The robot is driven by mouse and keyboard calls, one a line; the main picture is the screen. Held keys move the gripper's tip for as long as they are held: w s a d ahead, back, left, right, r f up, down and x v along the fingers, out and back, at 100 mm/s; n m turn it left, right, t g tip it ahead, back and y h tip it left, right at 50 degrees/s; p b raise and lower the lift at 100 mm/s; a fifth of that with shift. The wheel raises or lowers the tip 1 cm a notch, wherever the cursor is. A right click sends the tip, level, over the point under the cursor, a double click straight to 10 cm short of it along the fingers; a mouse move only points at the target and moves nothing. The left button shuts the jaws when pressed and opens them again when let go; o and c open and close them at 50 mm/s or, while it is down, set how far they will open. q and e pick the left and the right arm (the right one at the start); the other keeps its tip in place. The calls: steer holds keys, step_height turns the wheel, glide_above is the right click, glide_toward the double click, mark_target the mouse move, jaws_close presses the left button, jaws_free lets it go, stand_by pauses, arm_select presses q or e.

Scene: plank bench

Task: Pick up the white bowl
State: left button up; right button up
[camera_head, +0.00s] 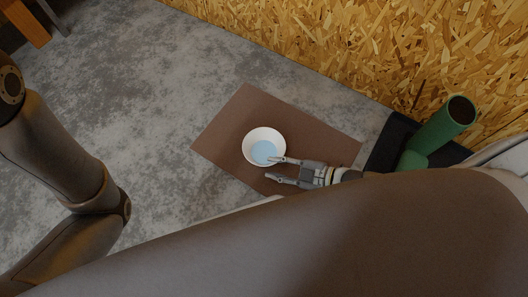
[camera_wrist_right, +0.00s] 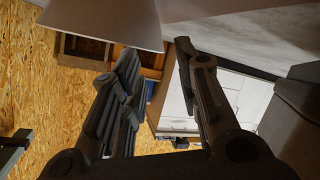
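The white bowl (camera_head: 249,147) has a light blue inside bottom and sits upright on a brown mat (camera_head: 240,112) in the head view. My right gripper (camera_head: 274,169) is at the bowl's lower right with its two fingers apart. The upper fingertip overlaps the bowl's rim in the picture; the lower one is outside the bowl. I cannot tell whether a finger touches the bowl. In the right wrist view the fingers (camera_wrist_right: 158,72) are spread with nothing held between them. A pale curved surface, seemingly the bowl (camera_wrist_right: 105,20), fills the top left. My left gripper is out of view.
A chipboard wall (camera_head: 370,45) runs along the top right. The grey surface (camera_head: 160,90) left of the mat is clear.

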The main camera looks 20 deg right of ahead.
mark_target(252, 163)
steer(key=shift+w+a+f+b, duration=0.3)
steer(key=shift+w+a, duration=0.05)
steer(key=shift+a, duration=0.05)
steer(key=b+x, duration=0.2)
steer(key=x, duration=0.3)
steer(key=shift+a+b, duration=0.1)
steer(key=shift+b, duration=0.3)
steer(key=shift+c, duration=0.3)
jaws_close()
steer(key=shift+w+r, duration=0.1)
